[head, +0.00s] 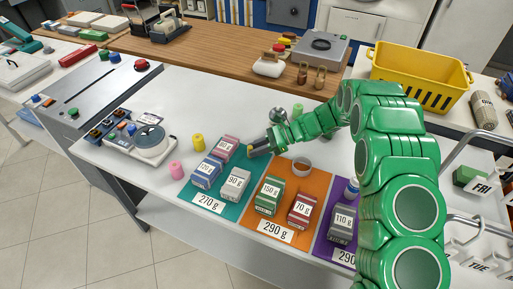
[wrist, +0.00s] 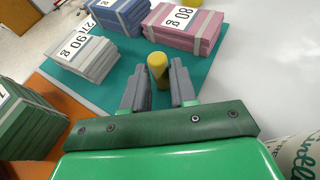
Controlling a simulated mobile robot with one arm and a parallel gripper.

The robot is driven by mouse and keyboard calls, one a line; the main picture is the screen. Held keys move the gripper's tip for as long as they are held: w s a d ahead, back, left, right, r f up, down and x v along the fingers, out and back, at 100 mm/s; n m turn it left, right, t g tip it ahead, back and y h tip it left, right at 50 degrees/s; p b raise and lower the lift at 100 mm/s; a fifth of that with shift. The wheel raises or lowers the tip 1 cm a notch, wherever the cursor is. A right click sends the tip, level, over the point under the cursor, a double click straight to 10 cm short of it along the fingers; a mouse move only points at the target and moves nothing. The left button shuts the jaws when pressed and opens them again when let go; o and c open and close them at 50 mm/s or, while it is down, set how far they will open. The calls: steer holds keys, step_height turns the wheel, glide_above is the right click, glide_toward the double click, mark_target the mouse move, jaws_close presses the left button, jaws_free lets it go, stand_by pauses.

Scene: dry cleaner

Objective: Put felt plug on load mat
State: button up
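A yellow felt plug (wrist: 158,72) stands between the two grey fingers of my gripper (wrist: 160,85) in the wrist view, with a finger close against each side. In the head view the plug (head: 250,148) is a small yellow spot at my gripper's tip (head: 258,147), by the far right corner of the teal mat (head: 182,194). I cannot tell which mat is the load mat. The teal mat, marked 270 g, carries pink, blue and grey packs. The orange mat (head: 284,190) and the purple mat (head: 322,244) are both marked 290 g.
Another yellow cylinder (head: 198,142) and a pink cylinder (head: 176,169) stand left of the teal mat. A small cup (head: 302,164) sits on the orange mat's far part. A scale (head: 145,142) is at left, a yellow basket (head: 418,77) at back right.

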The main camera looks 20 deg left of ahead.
steer(key=shift+o, duration=1.4)
steer(key=shift+r, duration=0.2)
steer(key=v, duration=1.2)
